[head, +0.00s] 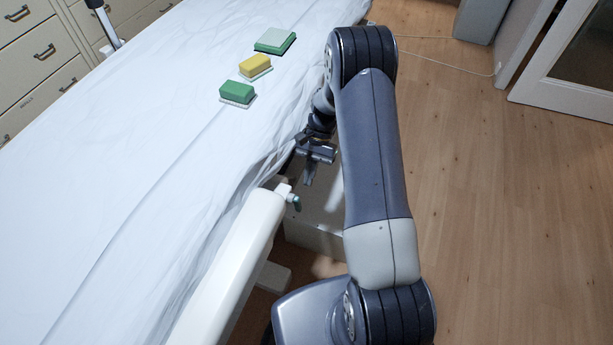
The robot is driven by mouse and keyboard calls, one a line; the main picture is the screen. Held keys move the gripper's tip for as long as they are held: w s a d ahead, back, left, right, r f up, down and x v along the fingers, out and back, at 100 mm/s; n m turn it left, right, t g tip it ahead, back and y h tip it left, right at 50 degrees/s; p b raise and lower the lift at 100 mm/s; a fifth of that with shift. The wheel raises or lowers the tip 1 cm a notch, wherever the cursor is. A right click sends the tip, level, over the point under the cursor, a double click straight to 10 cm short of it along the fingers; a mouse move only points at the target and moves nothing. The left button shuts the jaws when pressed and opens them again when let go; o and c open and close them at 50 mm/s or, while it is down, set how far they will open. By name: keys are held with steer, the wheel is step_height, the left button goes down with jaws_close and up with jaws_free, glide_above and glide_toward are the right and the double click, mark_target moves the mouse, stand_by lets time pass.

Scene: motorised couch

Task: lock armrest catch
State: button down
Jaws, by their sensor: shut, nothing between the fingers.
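The white armrest (232,262) runs along the near side of the couch at the lower middle of the head view. At its far end is a small catch (293,198), a white fitting with a teal-tipped knob pointing right. My gripper (309,181) points down just beyond and slightly right of the catch, with a small gap seen between them. It is shut and empty. My arm hides part of the space right of the gripper. I cannot tell whether the catch is locked.
The couch top (130,160) is covered with a white sheet. A green block (237,92), a yellow block (255,66) and a green-edged pad (275,41) lie on it. Drawers (38,50) stand at the upper left.

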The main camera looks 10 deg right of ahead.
steer(key=v, duration=0.9)
steer(key=shift+w+d+f, duration=0.3)
steer(key=shift+w+d, duration=0.05)
steer(key=shift+w, duration=0.1)
